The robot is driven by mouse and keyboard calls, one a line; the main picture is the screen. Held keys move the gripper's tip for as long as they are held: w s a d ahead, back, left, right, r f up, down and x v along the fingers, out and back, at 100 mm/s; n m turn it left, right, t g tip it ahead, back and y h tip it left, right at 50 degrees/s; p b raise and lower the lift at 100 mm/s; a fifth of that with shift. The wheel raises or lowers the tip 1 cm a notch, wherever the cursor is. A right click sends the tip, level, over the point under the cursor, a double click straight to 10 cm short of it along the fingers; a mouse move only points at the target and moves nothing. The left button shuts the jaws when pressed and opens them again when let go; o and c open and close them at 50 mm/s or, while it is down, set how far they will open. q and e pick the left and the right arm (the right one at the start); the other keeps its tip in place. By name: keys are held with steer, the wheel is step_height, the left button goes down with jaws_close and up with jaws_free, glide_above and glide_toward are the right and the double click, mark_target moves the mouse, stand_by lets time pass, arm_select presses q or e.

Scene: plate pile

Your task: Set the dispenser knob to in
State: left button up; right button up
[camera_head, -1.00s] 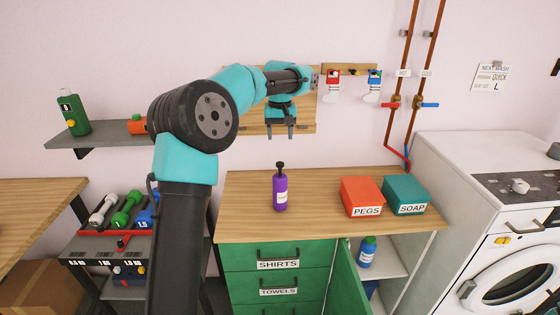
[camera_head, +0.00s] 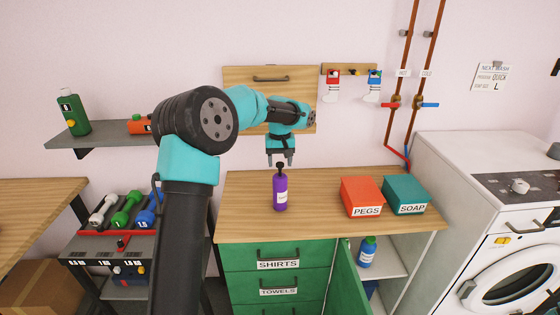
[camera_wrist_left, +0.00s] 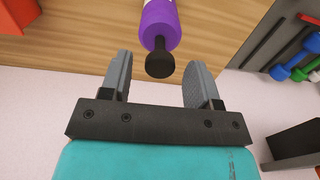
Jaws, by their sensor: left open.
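A purple bottle (camera_head: 280,192) with a black pump top and a white label stands upright on the wooden counter. It also shows in the left wrist view (camera_wrist_left: 159,24), its black top (camera_wrist_left: 159,60) toward the gap between my fingers. My left gripper (camera_head: 281,162) is open and points down just above the pump top. In the left wrist view the two fingers (camera_wrist_left: 159,85) are spread apart, with nothing between them. No contact with the bottle shows. I cannot read the pump's knob position. My right gripper is not in view.
A red PEGS box (camera_head: 362,196) and a teal SOAP box (camera_head: 405,193) stand to the right on the counter (camera_head: 240,205). A wooden flap panel (camera_head: 245,85) is on the wall behind my arm. A green cabinet door (camera_head: 347,280) stands open below.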

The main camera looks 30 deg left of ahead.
mark_target(280, 163)
arm_select(q)
jaws_close()
steer(key=shift+f, duration=1.65)
jaws_free()
steer(key=shift+r, duration=0.1)
steer(key=shift+r, duration=0.15)
step_height(280, 163, up, 17)
